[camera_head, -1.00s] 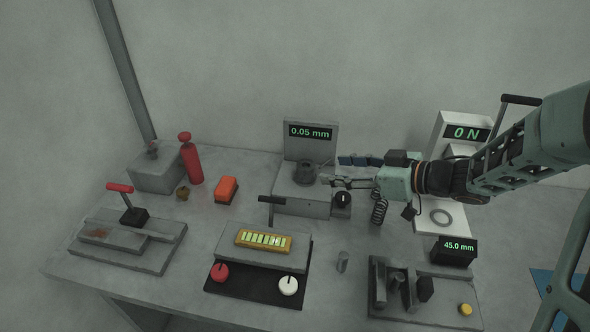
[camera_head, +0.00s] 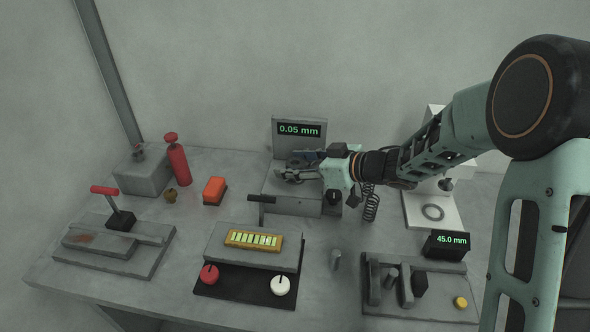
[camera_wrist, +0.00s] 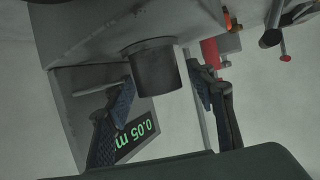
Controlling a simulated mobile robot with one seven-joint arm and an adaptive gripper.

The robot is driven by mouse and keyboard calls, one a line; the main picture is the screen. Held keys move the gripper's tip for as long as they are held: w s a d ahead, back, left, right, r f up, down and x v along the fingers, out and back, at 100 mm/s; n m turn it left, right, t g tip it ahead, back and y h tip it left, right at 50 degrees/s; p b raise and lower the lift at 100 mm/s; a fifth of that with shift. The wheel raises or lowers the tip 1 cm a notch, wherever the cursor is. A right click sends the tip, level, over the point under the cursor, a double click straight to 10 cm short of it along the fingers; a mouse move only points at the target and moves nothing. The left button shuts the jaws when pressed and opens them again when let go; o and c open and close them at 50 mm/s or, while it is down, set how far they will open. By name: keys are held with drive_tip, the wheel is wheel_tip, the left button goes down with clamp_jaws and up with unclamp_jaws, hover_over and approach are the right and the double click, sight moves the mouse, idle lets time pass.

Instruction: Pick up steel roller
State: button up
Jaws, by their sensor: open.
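A dark grey metal cylinder, likely the steel roller, stands on the block below the "0.05 mm" display. In the wrist view the cylinder (camera_wrist: 158,72) lies between the two fingers, with gaps at both sides. My gripper (camera_head: 280,174) is open and reaches in from the right at the cylinder's height; it also shows in the wrist view (camera_wrist: 160,92). In the head view the fingers and wrist hide most of the cylinder.
The display (camera_head: 300,129) rises close behind my gripper. A black lever (camera_head: 261,200) stands in front of the block, and a coiled cable (camera_head: 371,203) hangs at its right. A red bottle (camera_head: 177,163) and orange box (camera_head: 214,190) stand left. Bare table lies between the fixtures.

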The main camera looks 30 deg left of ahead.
clamp_jaws()
drive_tip(key=shift+r, duration=0.1)
drive_tip(key=shift+r, duration=0.4)
wheel_tip(320, 180, up, 2)
drive_tip(key=shift+r+p, duration=0.15)
drive_tip(key=shift+p, duration=0.45)
drive_tip(key=s+d+r+p, duration=0.2)
drive_tip(key=s+d+r, duration=0.2)
drive_tip(key=s+r, duration=0.6)
drive_tip(key=s, duration=0.3)
drive_tip(key=shift+d+p, duration=0.2)
drive_tip(key=shift+p, duration=0.15)
